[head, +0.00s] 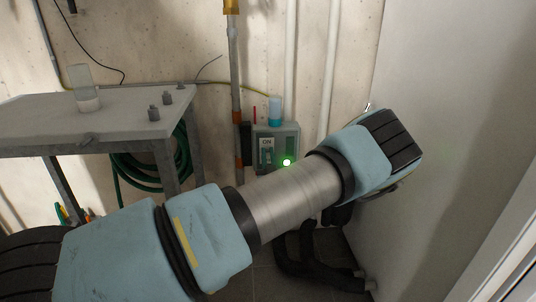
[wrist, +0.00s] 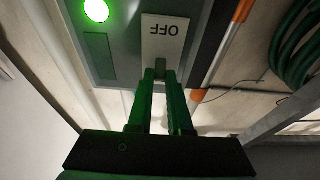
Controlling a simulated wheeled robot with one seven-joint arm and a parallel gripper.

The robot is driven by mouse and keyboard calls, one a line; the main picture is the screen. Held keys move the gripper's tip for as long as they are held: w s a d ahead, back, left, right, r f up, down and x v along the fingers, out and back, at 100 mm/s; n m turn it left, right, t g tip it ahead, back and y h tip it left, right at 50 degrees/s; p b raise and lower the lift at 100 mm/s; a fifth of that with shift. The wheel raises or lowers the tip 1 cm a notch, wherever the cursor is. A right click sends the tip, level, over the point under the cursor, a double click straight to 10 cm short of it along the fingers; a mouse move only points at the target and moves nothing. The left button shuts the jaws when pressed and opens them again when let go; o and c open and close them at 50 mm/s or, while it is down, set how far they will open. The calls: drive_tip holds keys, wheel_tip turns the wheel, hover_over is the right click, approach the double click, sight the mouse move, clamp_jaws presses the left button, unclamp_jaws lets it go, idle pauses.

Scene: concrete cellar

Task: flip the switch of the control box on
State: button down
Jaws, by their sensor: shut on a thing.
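The control box (head: 291,133) is grey-green and is mounted low by the back wall, with an ON label (head: 266,143) on its front. A green lamp (head: 287,163) glows on it; the lamp (wrist: 96,10) also shows in the wrist view. The wrist view shows an upside-down OFF label (wrist: 165,30) on a pale plate. My gripper (wrist: 168,80) has its two green fingers at the end of this plate, shut on the switch lever (wrist: 170,74). The fingers hide most of the lever, so its exact tilt is unclear. In the head view my gripper cannot be made out.
A grey table (head: 120,112) with small metal pieces and a clear block stands at left. A green hose (head: 150,170) hangs beneath it. Vertical pipes (head: 236,90) run close beside the box. A pale wall panel (head: 450,120) bounds the right, and dark hoses (head: 310,255) lie below.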

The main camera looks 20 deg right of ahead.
drive_tip(key=c, duration=0.8)
unclamp_jaws()
drive_tip(key=shift+c, duration=0.2)
drive_tip(key=v, duration=1.1)
drive_tip(key=shift+p, duration=0.3)
drive_tip(key=shift+d+r, duration=0.1)
